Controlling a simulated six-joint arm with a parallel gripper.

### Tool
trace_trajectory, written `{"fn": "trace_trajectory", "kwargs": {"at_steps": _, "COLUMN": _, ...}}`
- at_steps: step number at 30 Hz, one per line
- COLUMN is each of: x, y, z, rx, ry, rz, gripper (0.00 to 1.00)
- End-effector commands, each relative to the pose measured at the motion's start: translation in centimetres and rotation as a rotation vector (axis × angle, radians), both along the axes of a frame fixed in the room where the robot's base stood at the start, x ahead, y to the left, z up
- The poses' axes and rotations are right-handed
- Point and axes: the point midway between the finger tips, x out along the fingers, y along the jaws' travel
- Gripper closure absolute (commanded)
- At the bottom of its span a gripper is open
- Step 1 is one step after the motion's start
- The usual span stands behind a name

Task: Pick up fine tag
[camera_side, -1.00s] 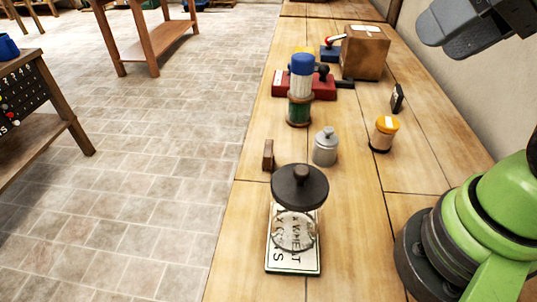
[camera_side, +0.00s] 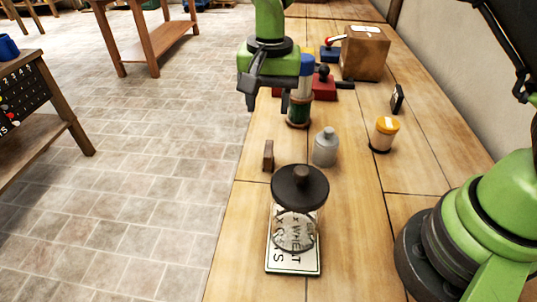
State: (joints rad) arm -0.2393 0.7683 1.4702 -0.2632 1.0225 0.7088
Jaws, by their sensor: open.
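No label reading "fine" can be made out, so I cannot tell which thing is the fine tag. A small brown upright piece (camera_side: 268,155) stands near the bench's left edge, its face turned from view. A small dark upright piece (camera_side: 397,98) stands at the right, also seen nearly edge-on. My gripper (camera_side: 267,104) points down with its fingers apart and empty.
A lidded glass jar (camera_side: 299,188) stands on a lettered card (camera_side: 292,268) at the front. A grey canister (camera_side: 325,150) and a yellow-lidded jar (camera_side: 384,134) stand mid-bench. A red block (camera_side: 323,88) and a wooden box (camera_side: 364,54) are behind.

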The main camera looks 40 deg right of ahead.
Motion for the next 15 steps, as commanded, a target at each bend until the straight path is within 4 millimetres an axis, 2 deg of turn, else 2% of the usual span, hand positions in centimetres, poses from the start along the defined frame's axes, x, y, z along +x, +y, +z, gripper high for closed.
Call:
{"fn": "trace_trajectory", "kwargs": {"at_steps": 1, "x": 0.2, "y": 0.2, "z": -1.0, "rx": -0.007, "ry": 0.014, "rz": -0.006, "gripper": 0.51}}
{"fn": "trace_trajectory", "kwargs": {"at_steps": 10, "x": 0.2, "y": 0.3, "z": -5.1, "rx": -0.016, "ry": 0.031, "rz": -0.016, "gripper": 0.51}}
{"fn": "trace_trajectory", "kwargs": {"at_steps": 15, "x": 0.2, "y": 0.3, "z": -6.6, "rx": -0.015, "ry": 0.027, "rz": -0.017, "gripper": 0.51}}
